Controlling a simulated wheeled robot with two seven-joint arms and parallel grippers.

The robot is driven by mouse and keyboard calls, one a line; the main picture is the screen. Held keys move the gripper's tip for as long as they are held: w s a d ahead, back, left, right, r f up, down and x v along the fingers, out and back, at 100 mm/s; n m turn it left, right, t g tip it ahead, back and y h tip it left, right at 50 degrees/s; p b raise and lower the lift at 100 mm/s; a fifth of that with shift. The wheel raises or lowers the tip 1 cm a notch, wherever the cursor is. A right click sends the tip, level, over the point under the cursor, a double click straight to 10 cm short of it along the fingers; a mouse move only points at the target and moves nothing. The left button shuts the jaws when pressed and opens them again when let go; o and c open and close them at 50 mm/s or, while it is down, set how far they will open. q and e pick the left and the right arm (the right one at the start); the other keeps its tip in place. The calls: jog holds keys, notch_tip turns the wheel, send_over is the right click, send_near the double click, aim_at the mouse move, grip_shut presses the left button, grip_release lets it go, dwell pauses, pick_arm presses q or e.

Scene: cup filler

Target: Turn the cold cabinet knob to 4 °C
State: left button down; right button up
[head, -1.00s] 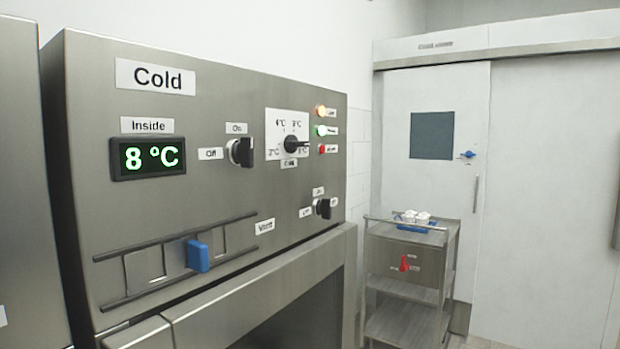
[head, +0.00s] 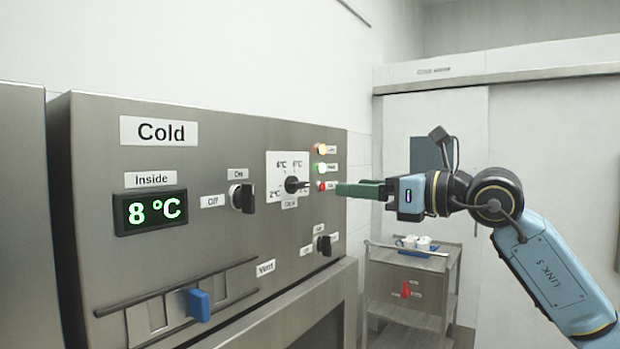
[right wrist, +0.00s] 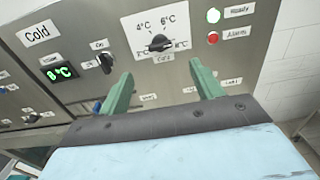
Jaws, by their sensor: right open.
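The cold cabinet knob (head: 292,185) is a black knob on a white dial plate marked with temperatures, on the steel Cold panel. In the head view its pointer lies roughly level, toward the right. In the right wrist view the knob (right wrist: 159,43) sits below the 4 °C and 6 °C marks. The Inside display (head: 150,211) reads 8 °C in green. My right gripper (head: 342,189) has green fingers and is to the right of the knob, apart from it. In the right wrist view its fingers (right wrist: 162,88) are spread and empty, below the dial. My left gripper is not in view.
An On/Off switch (head: 242,198) is left of the dial, and another black switch (head: 325,244) is below it. Indicator lamps (head: 321,167) are to its right. A blue vent slider (head: 199,305) is on the lower panel. A trolley (head: 385,252) with cups stands beyond.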

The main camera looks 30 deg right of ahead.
aim_at(303, 184)
jog(key=p+x, duration=0.5)
jog(key=x, duration=0.5)
jog(key=shift+r, duration=0.2)
jog(key=shift+w+a+f, duration=0.15)
jog(key=shift+w+a, duration=0.05)
jog(key=shift+w, duration=0.2)
jog(key=c, duration=1)
